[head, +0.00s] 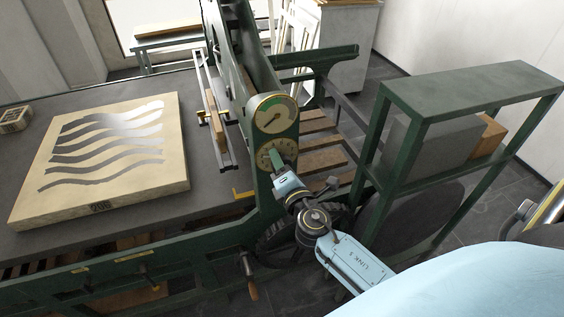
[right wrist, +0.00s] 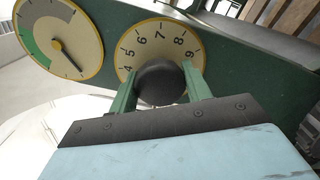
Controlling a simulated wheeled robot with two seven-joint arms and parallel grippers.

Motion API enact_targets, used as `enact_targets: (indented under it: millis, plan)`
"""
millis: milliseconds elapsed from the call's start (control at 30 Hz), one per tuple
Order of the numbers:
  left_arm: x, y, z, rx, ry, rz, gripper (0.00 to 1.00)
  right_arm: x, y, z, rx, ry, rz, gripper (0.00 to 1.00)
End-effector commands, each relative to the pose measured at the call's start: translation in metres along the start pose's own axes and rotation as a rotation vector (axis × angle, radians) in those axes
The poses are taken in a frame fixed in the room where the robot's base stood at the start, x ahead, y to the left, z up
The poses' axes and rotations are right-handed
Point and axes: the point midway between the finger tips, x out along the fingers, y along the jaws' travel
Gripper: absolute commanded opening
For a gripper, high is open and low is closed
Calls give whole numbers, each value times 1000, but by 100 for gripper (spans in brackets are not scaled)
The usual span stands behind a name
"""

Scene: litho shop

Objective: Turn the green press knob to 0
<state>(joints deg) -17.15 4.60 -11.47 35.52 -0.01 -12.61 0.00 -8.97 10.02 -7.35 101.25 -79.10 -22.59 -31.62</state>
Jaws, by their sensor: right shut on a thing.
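The press knob (right wrist: 160,84) is a dark round knob at the middle of a cream numbered dial (right wrist: 160,42) with a yellow rim. The dial's figures from about 4 to 9 show; its other figures are hidden behind the knob and my gripper. My right gripper (right wrist: 160,76) has its two green fingers on either side of the knob and is shut on it. In the head view my right gripper (head: 279,167) reaches the lower dial (head: 267,155) on the green press frame, and the knob is hidden there. I cannot read the knob's setting. My left gripper is not in view.
A gauge (head: 275,113) with a green sector and a dark needle sits just above the dial. A stone block with wavy bands (head: 105,190) lies on the press bed at left. A green rack (head: 470,85) holding grey and brown blocks stands right of my arm.

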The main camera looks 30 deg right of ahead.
Motion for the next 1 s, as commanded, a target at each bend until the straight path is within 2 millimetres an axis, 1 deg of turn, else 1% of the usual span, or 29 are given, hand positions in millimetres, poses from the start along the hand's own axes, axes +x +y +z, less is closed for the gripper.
enact_targets:
  millis: [700, 1000]
  plan:
    - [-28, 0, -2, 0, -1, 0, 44, 0, 1, 1, -679, 2, -1, 26]
    - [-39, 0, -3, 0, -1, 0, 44, 0, 1, 0, -911, 2, 0, 26]
